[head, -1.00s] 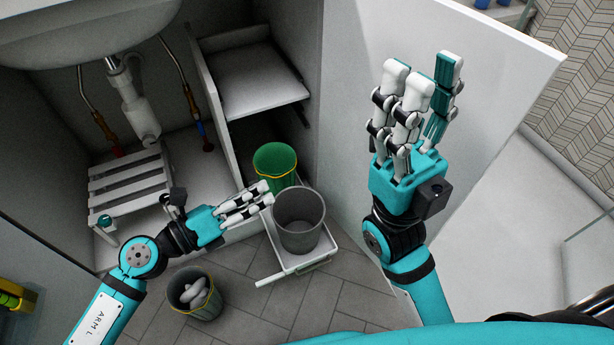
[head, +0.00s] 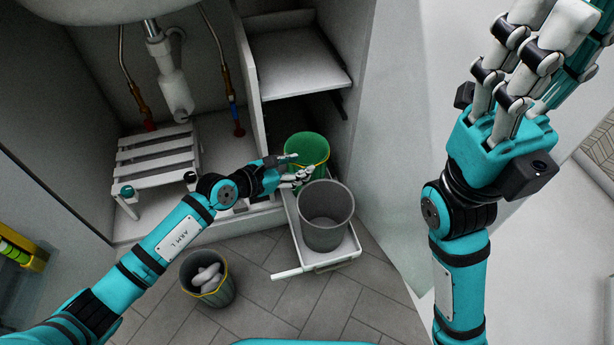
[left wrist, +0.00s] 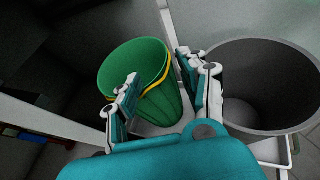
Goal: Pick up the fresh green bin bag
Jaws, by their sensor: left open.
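The fresh green bin bag (head: 308,144), open-topped with a yellow band, stands at the back of the pull-out tray (head: 350,240), behind the empty grey bin (head: 325,232). It also shows in the left wrist view (left wrist: 128,68). My left gripper (head: 297,167) is open and empty, close to the bag's front left side. In the left wrist view its fingers (left wrist: 158,88) are spread, one in front of the bag and one between bag and grey bin; contact is unclear. My right gripper (head: 560,60) is raised at the upper right, away from the bag, its fingertips partly cut off.
A dark bin with a yellow-edged liner and grey waste (head: 208,280) stands on the floor at lower left. A white slatted rack (head: 150,160) and sink pipes (head: 175,90) are left of the tray.

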